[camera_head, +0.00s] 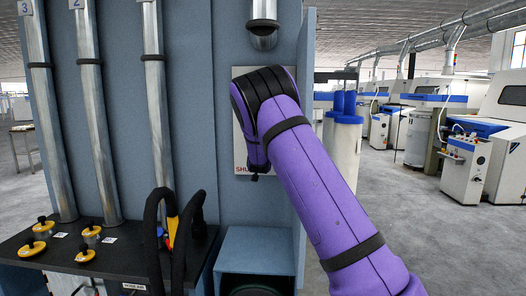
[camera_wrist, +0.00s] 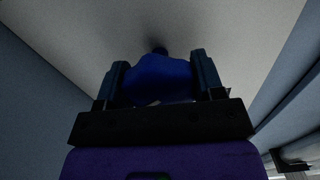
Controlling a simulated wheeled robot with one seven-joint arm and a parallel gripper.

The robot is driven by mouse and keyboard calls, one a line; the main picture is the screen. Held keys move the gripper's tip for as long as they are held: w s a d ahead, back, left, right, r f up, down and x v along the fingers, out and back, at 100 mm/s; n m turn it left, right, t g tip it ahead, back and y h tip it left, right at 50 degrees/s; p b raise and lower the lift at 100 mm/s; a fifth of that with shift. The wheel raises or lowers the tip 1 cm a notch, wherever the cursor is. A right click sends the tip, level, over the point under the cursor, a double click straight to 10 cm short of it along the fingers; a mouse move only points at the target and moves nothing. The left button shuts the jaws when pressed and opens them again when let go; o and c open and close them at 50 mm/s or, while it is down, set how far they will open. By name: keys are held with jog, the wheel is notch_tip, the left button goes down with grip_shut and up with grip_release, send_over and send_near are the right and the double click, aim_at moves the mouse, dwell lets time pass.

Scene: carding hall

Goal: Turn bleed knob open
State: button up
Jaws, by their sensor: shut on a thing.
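A blue knob (camera_wrist: 160,82) with a lobed outline sits between the two dark fingers of my gripper (camera_wrist: 159,62) in the wrist view. The fingers are shut on it from both sides. The knob stands in front of a pale grey surface, with a small dark part at its far end. In the head view my purple arm reaches to a pale sign panel (camera_head: 239,150) with red lettering, mostly covered. The knob and the fingertips are hidden behind my arm there. I cannot tell how far the knob is turned.
A blue-grey cabinet wall (camera_head: 226,190) carries metal pipes (camera_head: 95,120) at left. Yellow knobs with black tops (camera_head: 32,247) and black hoses (camera_head: 180,240) are on a dark shelf at lower left. A blue box-like recess (camera_head: 254,243) is below my arm. Machines stand across the floor at right.

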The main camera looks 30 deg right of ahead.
jog(key=shift+f, duration=0.15)
jog(key=o, duration=0.9)
jog(key=v, duration=1)
jog(key=shift+s+a, duration=0.25)
jog(key=shift+s, duration=0.1)
